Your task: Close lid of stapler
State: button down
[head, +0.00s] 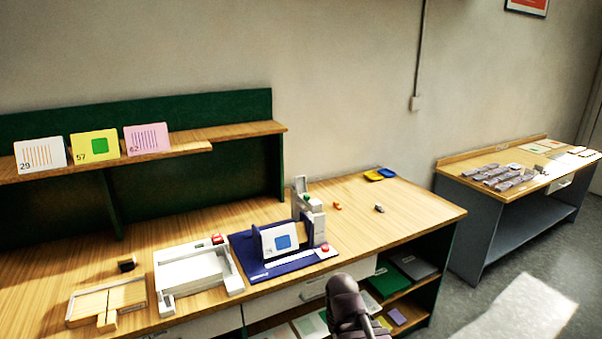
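A light grey upright device (314,222) stands on the wooden table at the back right of a blue fixture. It looks like the stapler, though it is too small to be sure. A thin pale plate (300,190) sticks up at its top left, which looks like a raised lid. A small green spot shows near its top. The dark end of my arm, with my gripper (346,288), is at the bottom centre, in front of the table's front edge and apart from the device. Its fingers cannot be made out.
A white tray frame (166,279) and a wooden block tray (72,310) stand to the left. Small orange (337,206) and dark (379,208) items lie right. The table's right part is mostly clear.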

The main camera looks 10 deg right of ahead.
aim_at(300, 182)
jog(key=i, duration=0.85)
jog(key=u, duration=0.05)
